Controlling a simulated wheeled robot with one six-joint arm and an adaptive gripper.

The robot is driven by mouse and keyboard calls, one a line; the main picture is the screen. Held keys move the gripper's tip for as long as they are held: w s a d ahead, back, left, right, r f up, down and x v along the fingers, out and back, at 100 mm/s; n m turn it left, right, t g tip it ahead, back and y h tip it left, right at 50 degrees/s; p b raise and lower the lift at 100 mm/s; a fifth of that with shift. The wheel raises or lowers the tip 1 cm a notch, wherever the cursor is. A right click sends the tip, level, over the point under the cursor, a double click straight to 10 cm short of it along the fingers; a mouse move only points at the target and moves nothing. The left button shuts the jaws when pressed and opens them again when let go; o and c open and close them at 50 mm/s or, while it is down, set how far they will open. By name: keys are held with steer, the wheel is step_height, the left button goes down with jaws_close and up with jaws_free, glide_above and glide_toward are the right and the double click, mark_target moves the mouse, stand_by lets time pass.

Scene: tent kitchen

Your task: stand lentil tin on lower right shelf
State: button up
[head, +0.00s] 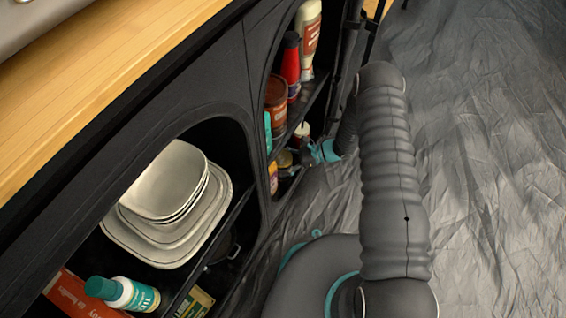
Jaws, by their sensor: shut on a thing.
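My gripper (318,152), with teal parts, is small and far off at the opening of the right-hand cupboard, beside the lower right shelf (289,186). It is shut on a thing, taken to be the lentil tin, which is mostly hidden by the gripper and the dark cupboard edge. No label on it can be read. I cannot tell whether it touches the shelf. Small items stand close by on that shelf, among them a round golden-topped one (284,159) and an orange-yellow packet (273,177).
The upper right shelf holds a brown tin (276,103), a red bottle (291,65) and a cream bottle (308,35). The left cupboard holds stacked white dishes (166,185) and a teal-and-white bottle (123,293). A wooden counter (95,65) runs above. Grey fabric floor (490,180) lies open at right.

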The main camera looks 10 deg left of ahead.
steer(key=shift+f, duration=0.15)
steer(key=o, duration=1.6)
steer(key=shift+w+d+r, duration=0.1)
steer(key=shift+d+r, duration=0.15)
steer(key=v, duration=1.1)
steer(key=shift+d+r, duration=0.1)
steer(key=shift+d, duration=0.15)
